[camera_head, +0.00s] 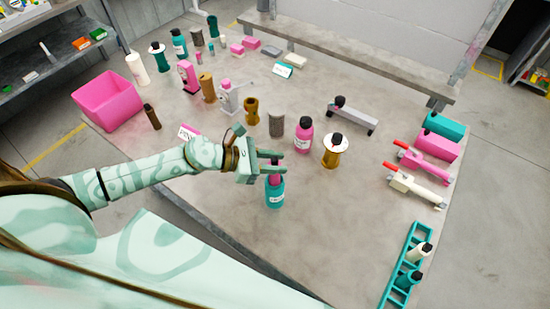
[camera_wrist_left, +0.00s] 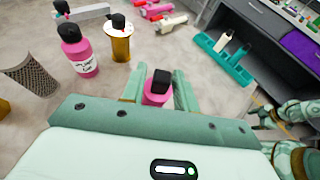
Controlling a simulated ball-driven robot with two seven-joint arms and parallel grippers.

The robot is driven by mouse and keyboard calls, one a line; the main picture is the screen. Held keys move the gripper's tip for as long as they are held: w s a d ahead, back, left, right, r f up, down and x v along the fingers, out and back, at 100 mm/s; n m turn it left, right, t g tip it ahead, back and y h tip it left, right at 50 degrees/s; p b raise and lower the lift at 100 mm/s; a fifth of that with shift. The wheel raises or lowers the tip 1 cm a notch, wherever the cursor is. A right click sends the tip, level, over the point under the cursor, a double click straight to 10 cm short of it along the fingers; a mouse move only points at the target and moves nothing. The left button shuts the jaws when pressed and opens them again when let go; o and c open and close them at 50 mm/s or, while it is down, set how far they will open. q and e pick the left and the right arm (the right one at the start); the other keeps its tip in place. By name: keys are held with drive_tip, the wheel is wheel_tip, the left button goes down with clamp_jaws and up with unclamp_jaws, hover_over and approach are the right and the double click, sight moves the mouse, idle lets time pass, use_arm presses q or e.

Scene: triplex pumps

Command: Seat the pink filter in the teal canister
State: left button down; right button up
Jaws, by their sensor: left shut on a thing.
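The teal canister (camera_head: 275,195) stands upright near the middle front of the table, with a pale label on its side. My left gripper (camera_head: 275,170) is directly above it, shut on the pink filter (camera_head: 274,179), which has a dark top. The filter also shows between the fingers in the left wrist view (camera_wrist_left: 156,98), with its black top toward the camera. The filter's lower end is at the canister's mouth; I cannot tell how far inside it is. The canister is hidden in the wrist view.
A pink bottle (camera_head: 303,138) and a gold canister with a white disc (camera_head: 332,152) stand just behind. A grey mesh cylinder (camera_head: 276,125) stands nearby. A teal rack (camera_head: 389,291) is at the front right. Table right of the canister is clear. Part of my right arm (camera_wrist_left: 292,112) shows in the wrist view.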

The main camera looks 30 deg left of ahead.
use_arm(q)
drive_tip(key=shift+f+b, duration=1.75)
drive_tip(key=shift+f, duration=0.8)
drive_tip(key=c, duration=1)
unclamp_jaws()
drive_tip(key=shift+s+a+f, duration=0.1)
drive_tip(key=shift+a, duration=0.1)
drive_tip(key=s+a+b, duration=0.3)
drive_tip(key=s+a, duration=0.2)
drive_tip(key=a, duration=0.2)
drive_tip(key=shift+s, duration=0.15)
